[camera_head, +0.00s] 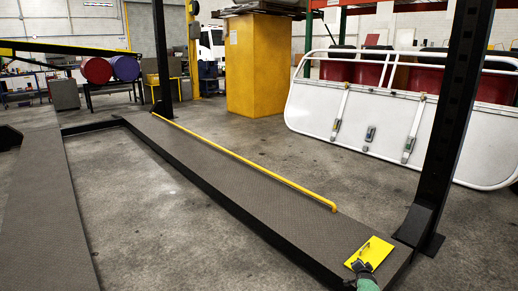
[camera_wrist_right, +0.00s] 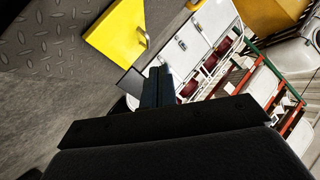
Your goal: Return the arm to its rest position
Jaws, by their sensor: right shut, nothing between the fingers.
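My right gripper (camera_head: 357,267) shows at the lower right of the head view, low over the near end of the ramp, partly cut off by the bottom edge. In the right wrist view its two dark fingers (camera_wrist_right: 158,88) are together with nothing between them. A flat yellow plate (camera_head: 371,252) lies on the ramp's near end, just beyond the fingertips in the head view. The plate (camera_wrist_right: 115,28) also shows in the wrist view, with a small handle-like piece on it, apart from the fingers. My left gripper is not in view.
The dark treadplate ramp (camera_head: 235,168) carries a yellow rail (camera_head: 250,163). A black post (camera_head: 455,110) stands right of the plate. A white panelled frame (camera_head: 385,120) leans behind it. A yellow cabinet (camera_head: 257,65) stands farther back. Bare concrete floor (camera_head: 140,200) lies left of the ramp.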

